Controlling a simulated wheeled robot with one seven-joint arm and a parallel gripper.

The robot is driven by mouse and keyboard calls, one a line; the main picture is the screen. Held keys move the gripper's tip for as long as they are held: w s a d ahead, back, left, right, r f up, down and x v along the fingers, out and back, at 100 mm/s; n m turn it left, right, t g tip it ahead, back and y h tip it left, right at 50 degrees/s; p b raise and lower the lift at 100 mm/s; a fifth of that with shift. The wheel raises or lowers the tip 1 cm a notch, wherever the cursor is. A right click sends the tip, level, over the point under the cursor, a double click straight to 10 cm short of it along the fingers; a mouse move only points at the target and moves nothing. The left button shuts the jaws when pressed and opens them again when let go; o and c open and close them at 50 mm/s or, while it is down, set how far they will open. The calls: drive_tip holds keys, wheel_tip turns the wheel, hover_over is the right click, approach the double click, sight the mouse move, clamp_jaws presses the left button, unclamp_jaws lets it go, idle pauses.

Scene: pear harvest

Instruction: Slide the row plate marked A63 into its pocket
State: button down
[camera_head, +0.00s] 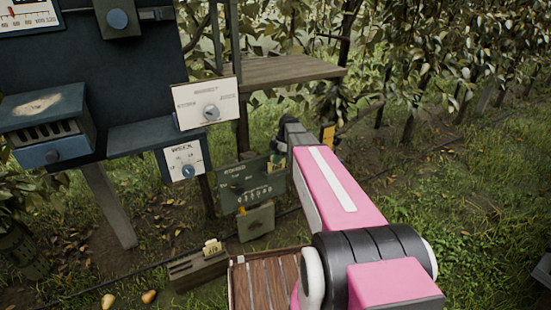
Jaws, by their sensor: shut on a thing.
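My gripper (291,130) is at the far end of my pink arm, beyond the dark green board, and only dark parts of it show. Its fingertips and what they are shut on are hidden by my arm. A small yellow piece with dark marks (328,138) shows just right of the arm; I cannot read it or tell if it is held. No plate marked A63 can be read. A dark green board (252,188) with a row of pale characters stands left of the arm. I cannot tell which opening is the pocket.
A slotted wooden block (200,270) holds a pale card (212,247). An olive box (257,221) sits below the board. A dark panel with dial boxes (184,160) fills the left. A wooden shelf (290,70) is behind.

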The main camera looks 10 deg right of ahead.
idle(0.3)
drive_tip(key=c, duration=1)
unclamp_jaws()
drive_tip(key=shift+r, duration=2.45)
